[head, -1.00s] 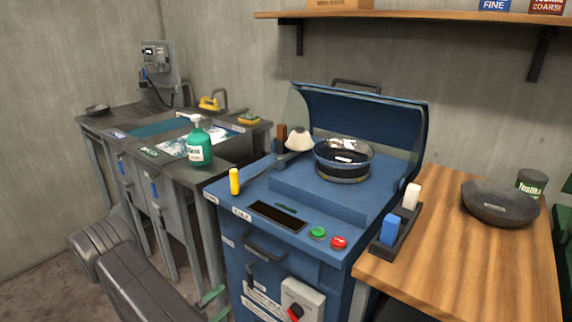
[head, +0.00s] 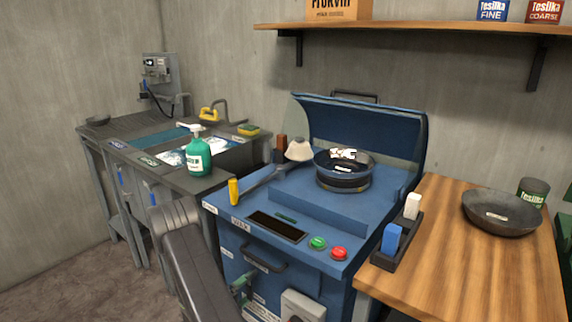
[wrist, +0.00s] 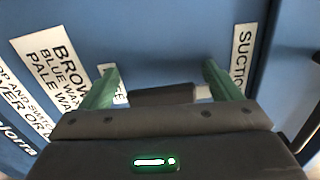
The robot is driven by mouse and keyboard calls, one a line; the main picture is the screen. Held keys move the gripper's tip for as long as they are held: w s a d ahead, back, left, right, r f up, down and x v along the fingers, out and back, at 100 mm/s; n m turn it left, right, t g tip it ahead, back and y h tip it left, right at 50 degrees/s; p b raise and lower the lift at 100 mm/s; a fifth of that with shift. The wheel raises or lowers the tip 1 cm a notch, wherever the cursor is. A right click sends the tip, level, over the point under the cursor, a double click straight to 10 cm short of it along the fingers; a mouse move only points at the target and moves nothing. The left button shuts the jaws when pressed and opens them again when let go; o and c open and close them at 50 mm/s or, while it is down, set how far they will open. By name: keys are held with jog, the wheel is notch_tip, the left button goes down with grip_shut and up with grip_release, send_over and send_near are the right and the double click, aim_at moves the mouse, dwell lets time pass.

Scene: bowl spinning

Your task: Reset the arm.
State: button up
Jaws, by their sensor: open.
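My arm (head: 193,262) reaches up from the bottom of the head view, in front of the blue machine (head: 310,210). My gripper (head: 242,288) shows partly there, low in front of the machine's front panel and near its black handle (head: 262,260). In the wrist view my gripper (wrist: 162,85) has its two green fingers spread apart. Nothing is held between them. The blue panel with white labels (wrist: 243,60) lies beyond the fingers. A dark bowl (head: 343,163) with a pale patch inside sits on top of the machine under its raised lid (head: 365,125).
A wooden table (head: 450,270) at the right holds a dark bowl (head: 500,213), a green can (head: 531,192) and a rack with blue and white blocks (head: 392,238). A sink bench (head: 130,150) with a green spray bottle (head: 198,155) stands left. Bare floor shows at lower left.

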aim_at(243, 265)
jog(key=a+r+m+b, duration=0.1)
jog(key=m, duration=0.2)
jog(key=w+a+r+m+b, duration=0.1)
jog(key=m+b, duration=0.1)
jog(key=m, duration=0.1)
jog(key=w+a+r+m+b, duration=0.1)
jog(key=m, duration=0.3)
jog(key=shift+w+a+b, duration=0.15)
jog(key=shift+w+b, duration=0.05)
jog(key=shift+b, duration=0.2)
jog(key=shift+w+a+r+m+b, duration=0.1)
jog(key=shift+r+m+b, duration=0.35)
jog(key=shift+m, duration=0.35)
jog(key=shift+w+a+r+m+b, duration=0.1)
jog(key=shift+r+m+b, duration=0.35)
jog(key=shift+m, duration=0.35)
